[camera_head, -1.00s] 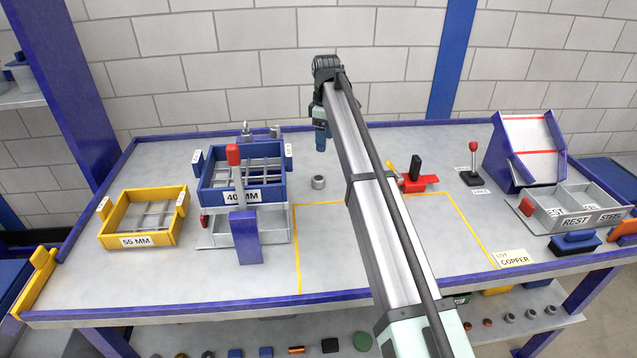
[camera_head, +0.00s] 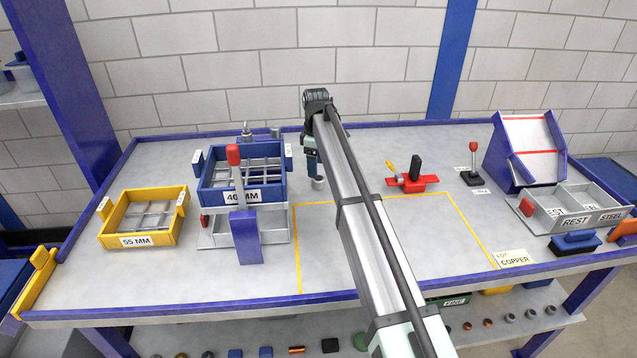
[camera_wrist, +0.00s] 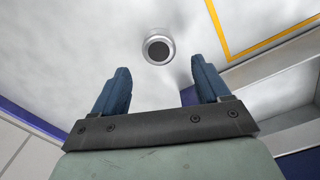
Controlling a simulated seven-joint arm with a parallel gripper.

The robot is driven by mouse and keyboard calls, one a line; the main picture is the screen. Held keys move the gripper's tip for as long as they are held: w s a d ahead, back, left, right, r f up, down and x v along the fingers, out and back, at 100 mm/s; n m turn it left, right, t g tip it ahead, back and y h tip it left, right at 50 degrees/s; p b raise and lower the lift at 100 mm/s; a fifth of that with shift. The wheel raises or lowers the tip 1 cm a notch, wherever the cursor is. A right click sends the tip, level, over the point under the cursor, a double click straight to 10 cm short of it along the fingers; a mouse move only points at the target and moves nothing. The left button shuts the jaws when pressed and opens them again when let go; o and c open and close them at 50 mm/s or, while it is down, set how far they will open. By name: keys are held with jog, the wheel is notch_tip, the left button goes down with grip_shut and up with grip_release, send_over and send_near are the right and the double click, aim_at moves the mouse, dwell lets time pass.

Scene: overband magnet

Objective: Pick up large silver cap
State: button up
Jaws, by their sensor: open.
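The large silver cap (camera_wrist: 158,46) is a short metallic cylinder with a dark round centre, standing on the grey table. In the wrist view it lies beyond my open fingertips, roughly centred between them and apart from both. In the head view the cap (camera_head: 319,182) is partly hidden by my gripper, just right of the blue sieve stand. My gripper (camera_wrist: 158,84) has two blue fingers spread apart with nothing between them. In the head view my gripper (camera_head: 312,168) hangs over the cap; its fingertips are hard to make out.
A blue 40 MM sieve (camera_head: 215,196) on a stand is left of the cap, with a yellow 55 MM sieve (camera_head: 112,240) farther left. A red clamp-like tool (camera_head: 412,184) lies to the right. The yellow-outlined area (camera_head: 375,240) in front is mostly clear beneath my arm.

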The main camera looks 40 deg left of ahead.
notch_tip(320, 180, down, 5)
jog(key=shift+d, duration=0.1)
jog(key=c, duration=1.1)
jog(key=shift+c, duration=0.2)
notch_tip(320, 180, up, 10)
dwell(0.4)
